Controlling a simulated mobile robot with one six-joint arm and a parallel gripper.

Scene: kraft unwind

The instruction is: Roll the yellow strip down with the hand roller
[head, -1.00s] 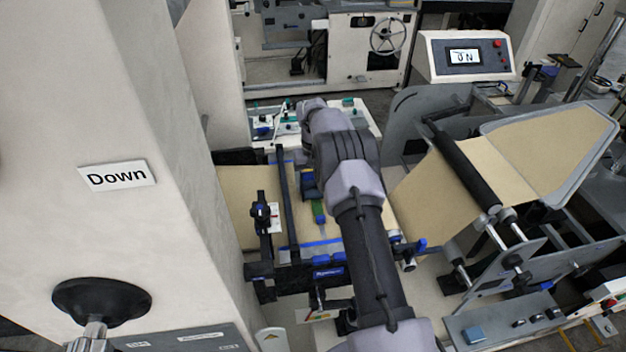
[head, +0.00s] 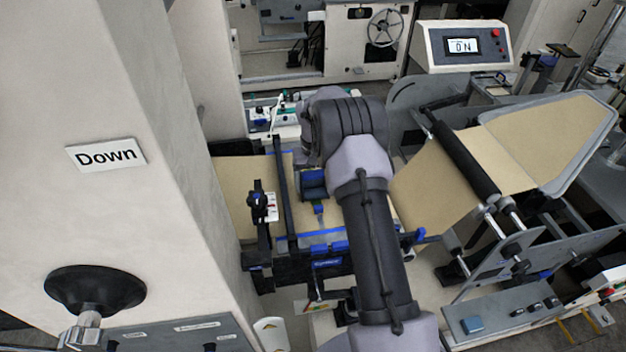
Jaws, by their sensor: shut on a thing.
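My gripper (head: 312,174) is low over the kraft web (head: 237,190), mostly covered by my own wrist. It is shut on what looks like the hand roller (head: 314,186), a dark blue, rounded piece just below the wrist. The fingertips are hidden, and I cannot tell whether the roller touches the web. A small blue piece (head: 319,209) with a pale narrow stem shows just in front of it. I cannot make out the yellow strip; the roller and my arm cover that part of the web.
A dark crossbar (head: 285,195) and a black clamp assembly (head: 259,215) stand left of the roller. A tall machine column labelled Down (head: 105,154) fills the left. A black web roller (head: 465,160) and side plates stand right. A display (head: 463,45) reads ON.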

